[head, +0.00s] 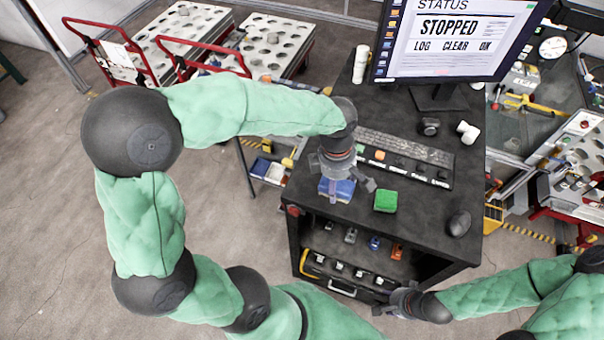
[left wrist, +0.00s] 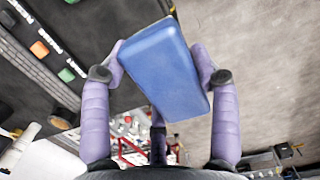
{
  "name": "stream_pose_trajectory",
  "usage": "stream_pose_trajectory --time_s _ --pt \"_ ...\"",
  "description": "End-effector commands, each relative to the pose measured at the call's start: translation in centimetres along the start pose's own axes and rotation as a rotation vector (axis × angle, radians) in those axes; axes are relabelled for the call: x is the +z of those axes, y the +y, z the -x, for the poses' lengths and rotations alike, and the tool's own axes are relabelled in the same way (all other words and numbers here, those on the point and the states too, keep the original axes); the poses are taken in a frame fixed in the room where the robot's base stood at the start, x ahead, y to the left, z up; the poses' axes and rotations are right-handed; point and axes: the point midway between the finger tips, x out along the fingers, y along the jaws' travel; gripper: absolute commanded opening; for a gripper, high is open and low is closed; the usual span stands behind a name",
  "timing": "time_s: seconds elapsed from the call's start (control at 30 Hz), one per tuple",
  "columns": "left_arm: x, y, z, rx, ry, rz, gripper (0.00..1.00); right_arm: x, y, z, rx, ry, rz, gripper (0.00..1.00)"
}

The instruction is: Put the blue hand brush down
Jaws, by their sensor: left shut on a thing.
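The blue hand brush (head: 337,190) shows as a blue block at the left front edge of the black workbench top (head: 420,225). My left gripper (head: 340,178) points down from above and is shut on it. In the left wrist view, the brush (left wrist: 165,70) sits between the fingers of my left gripper (left wrist: 158,68), with the bench edge and floor behind it. I cannot tell whether its underside touches the bench. My right gripper (head: 397,303) is low in front of the bench, apart from it; its fingers are too small to read.
A green block (head: 385,201) lies just right of the brush. A button strip (head: 410,168), a keyboard (head: 405,148), a dark mouse (head: 458,224) and a monitor (head: 450,40) are on the bench. Bare top shows between the green block and the mouse.

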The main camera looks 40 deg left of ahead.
Motion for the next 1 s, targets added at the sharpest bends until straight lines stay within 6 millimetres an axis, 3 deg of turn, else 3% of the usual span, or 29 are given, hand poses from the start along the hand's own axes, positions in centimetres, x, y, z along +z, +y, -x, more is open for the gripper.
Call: stream_pose_trajectory --time_s 0.17,0.5,0.7,1.0 --pt "-1.4 1.4 -0.8 -0.003 0.002 0.004 0.35 0.0 -0.2 0.5 0.000 0.001 -0.001 0.40" --pt "-6.0 7.2 -3.4 -0.004 0.001 0.004 0.35 0.1 -0.8 2.2 0.000 0.001 0.000 0.40" --pt "-8.0 9.3 -6.6 -0.003 0.001 0.001 0.35 0.1 -1.0 2.9 0.000 0.001 0.000 0.40" --pt "-9.0 10.6 -8.5 -0.001 0.000 -0.002 0.35 0.1 -1.1 3.2 0.000 0.000 0.000 0.40"
